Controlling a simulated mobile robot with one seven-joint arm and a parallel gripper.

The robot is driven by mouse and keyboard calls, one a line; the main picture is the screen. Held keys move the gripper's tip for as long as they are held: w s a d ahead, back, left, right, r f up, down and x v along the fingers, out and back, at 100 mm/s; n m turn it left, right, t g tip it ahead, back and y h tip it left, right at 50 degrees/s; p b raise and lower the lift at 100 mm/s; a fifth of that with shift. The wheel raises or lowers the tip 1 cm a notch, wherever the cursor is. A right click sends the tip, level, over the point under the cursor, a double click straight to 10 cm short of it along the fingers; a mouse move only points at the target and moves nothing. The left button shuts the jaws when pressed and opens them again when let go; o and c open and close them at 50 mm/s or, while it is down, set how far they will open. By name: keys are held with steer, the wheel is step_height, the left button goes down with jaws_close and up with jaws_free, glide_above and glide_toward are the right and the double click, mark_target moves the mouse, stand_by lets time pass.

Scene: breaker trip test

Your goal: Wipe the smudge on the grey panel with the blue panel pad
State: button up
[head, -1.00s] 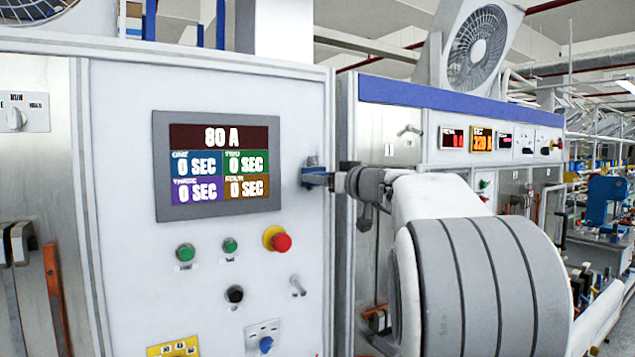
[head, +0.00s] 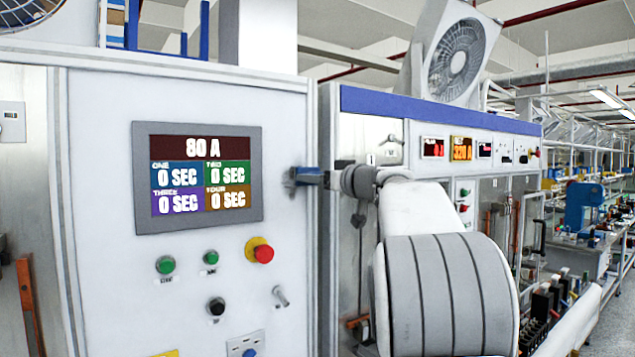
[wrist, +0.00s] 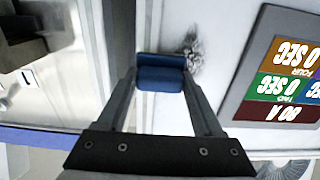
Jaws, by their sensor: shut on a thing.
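My gripper (wrist: 160,76) is shut on the blue panel pad (wrist: 161,84), which sits between the fingertips in the wrist view. In the head view my gripper (head: 318,178) reaches the right edge of the pale grey panel (head: 120,290), with the pad (head: 297,174) at its tip. The dark, scribble-like smudge (wrist: 192,44) lies on the panel just beside the pad in the wrist view, on the side towards the display. I cannot make out the smudge in the head view. Whether the pad touches the panel is not clear.
A display reading 80 A (head: 198,178) is left of the pad. Below are green buttons (head: 166,265), a red stop button (head: 263,253) and a small protruding lever (head: 280,296). Another cabinet with a blue top strip (head: 430,108) stands behind my arm.

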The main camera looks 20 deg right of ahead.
steer(key=shift+s+a+f+b, duration=0.1)
steer(key=shift+s+a+b, duration=0.05)
steer(key=shift+a+b, duration=0.45)
steer(key=shift+s+a+f+b, duration=0.1)
steer(key=shift+a+b, duration=0.35)
steer(key=shift+a, duration=0.15)
steer(key=shift+s+a+r+b, duration=0.1)
steer(key=shift+s+a+b, duration=0.1)
steer(key=shift+a+b, duration=0.7)
steer(key=shift+s+a+r+b, duration=0.15)
steer(key=shift+a+b, duration=0.35)
steer(key=shift+a, duration=0.8)
steer(key=shift+s+a+r+p, duration=0.1)
steer(key=shift+r+p, duration=0.65)
steer(key=shift+r, duration=0.35)
steer(key=shift+w+d+f, duration=0.15)
steer(key=shift+w+d, duration=0.05)
steer(key=shift+d, duration=0.7)
steer(key=shift+w+d, duration=0.25)
steer(key=shift+d, duration=1.05)
steer(key=shift+w+d, duration=0.25)
steer(key=shift+d, duration=1.05)
